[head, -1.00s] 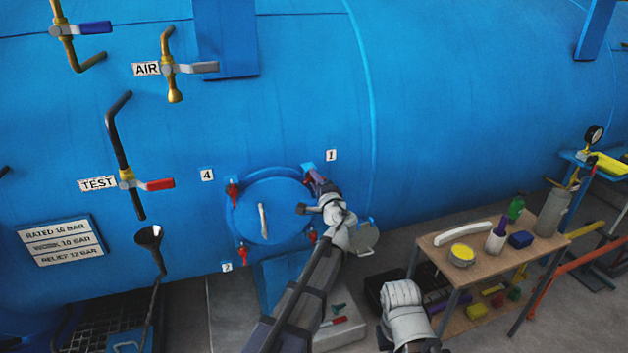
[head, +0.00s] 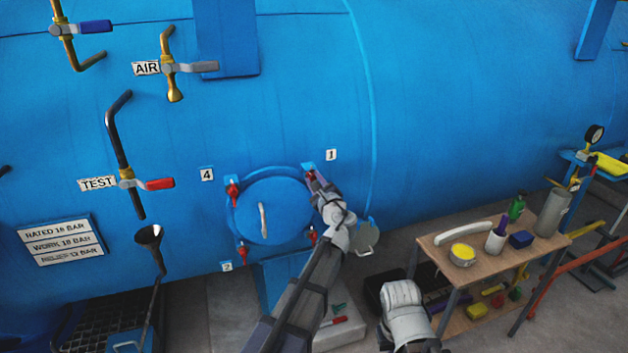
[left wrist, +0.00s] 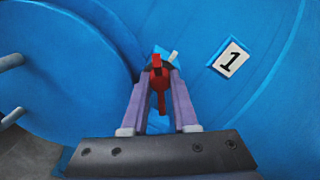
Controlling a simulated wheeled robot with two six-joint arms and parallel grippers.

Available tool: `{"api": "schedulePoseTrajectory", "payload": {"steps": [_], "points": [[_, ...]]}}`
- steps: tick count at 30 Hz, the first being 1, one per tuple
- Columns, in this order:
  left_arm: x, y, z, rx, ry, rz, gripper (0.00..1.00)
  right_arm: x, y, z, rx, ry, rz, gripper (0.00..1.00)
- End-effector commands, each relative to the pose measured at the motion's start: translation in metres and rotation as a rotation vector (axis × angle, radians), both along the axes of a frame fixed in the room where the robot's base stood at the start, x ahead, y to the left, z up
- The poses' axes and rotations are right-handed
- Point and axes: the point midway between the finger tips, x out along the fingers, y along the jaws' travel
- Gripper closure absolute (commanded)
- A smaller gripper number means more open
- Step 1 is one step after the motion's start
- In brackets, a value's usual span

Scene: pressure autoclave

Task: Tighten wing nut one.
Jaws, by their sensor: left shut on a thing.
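Wing nut one is a red wing nut (left wrist: 158,95) at the upper right of the round blue hatch cover (head: 270,212), by the label plate "1" (head: 331,155). In the left wrist view it sits between the two purple fingers of my left gripper (left wrist: 157,80), with its long wing pointing down the picture. My left gripper (head: 312,178) is shut on this nut. In the head view the fingers hide most of it. My right gripper is not in view; only part of my right arm shows at the bottom.
Other red wing nuts sit at the cover's upper left (head: 233,190), lower left (head: 243,250) and lower right (head: 312,236). The cover has a pale bar handle (head: 263,219). A wooden cart (head: 425,243) with bottles and a yellow tin stands at the right.

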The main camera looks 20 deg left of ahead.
Motion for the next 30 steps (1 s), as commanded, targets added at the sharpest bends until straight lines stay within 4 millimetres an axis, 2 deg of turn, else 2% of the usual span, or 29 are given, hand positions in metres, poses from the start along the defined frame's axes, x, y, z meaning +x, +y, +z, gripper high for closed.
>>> {"api": "schedulePoseTrajectory", "payload": {"steps": [15,30], "points": [[-0.0018,0.0005,-0.0015,0.364,0.249,0.0,1.0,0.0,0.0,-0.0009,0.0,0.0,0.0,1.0],[-0.0022,0.0008,-0.0018,0.526,0.359,-0.001,1.0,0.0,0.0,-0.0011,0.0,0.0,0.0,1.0]]}}
